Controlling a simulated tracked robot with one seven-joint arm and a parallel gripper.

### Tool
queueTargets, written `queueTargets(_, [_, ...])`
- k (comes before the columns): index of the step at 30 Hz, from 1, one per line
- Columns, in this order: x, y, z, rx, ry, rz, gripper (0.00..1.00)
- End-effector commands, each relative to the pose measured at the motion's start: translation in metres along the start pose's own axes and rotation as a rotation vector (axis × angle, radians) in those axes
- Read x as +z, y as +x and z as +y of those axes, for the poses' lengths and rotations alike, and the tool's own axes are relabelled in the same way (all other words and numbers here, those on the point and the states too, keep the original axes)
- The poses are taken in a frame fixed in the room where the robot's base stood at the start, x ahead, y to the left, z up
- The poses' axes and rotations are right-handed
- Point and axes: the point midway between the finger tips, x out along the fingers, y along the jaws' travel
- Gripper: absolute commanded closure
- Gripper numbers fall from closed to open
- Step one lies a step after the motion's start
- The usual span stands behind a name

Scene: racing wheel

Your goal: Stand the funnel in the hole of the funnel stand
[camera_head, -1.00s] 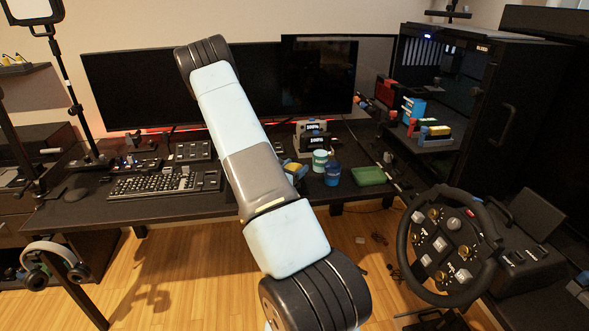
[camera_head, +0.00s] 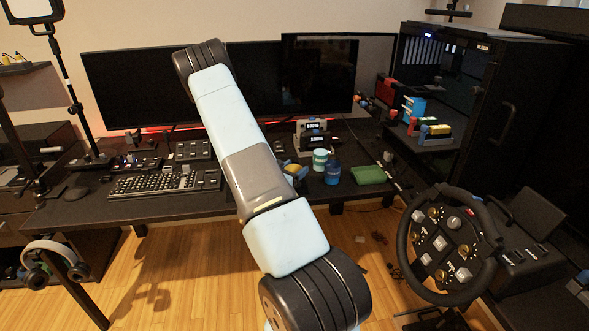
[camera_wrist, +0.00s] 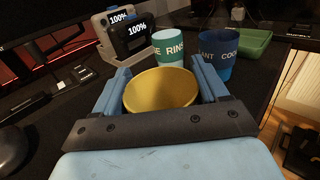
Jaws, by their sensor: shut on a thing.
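The funnel (camera_wrist: 160,90) is a gold-yellow piece with a wide round mouth, seen from above in the wrist view. My gripper (camera_wrist: 160,68) is shut on it, with one blue finger on each side. Its lower part and spout are hidden. In the head view a bit of the yellow funnel (camera_head: 293,170) shows past my arm, above the desk's front area. I cannot make out the funnel stand or its hole in either view; my gripper and the funnel cover part of the desk.
A teal cup (camera_wrist: 168,46) and a blue cup (camera_wrist: 217,54) stand just beyond the funnel, with a green tray (camera_head: 368,175) to their right. A grey dock with "100%" displays (camera_wrist: 128,34) is behind left. The keyboard (camera_head: 165,184) lies left. The steering wheel (camera_head: 448,245) is front right.

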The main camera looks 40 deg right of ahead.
Motion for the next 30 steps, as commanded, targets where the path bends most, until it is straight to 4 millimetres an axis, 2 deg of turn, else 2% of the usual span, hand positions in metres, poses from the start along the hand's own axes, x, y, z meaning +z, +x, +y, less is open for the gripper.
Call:
queueTargets(23, [-0.016, 0.000, 0.000, 0.000, -0.001, 0.000, 0.56])
queueTargets(24, [-0.015, 0.000, 0.000, 0.000, 0.000, 0.000, 0.23])
queueTargets(30, [-0.015, 0.000, 0.000, 0.000, 0.000, 0.000, 0.04])
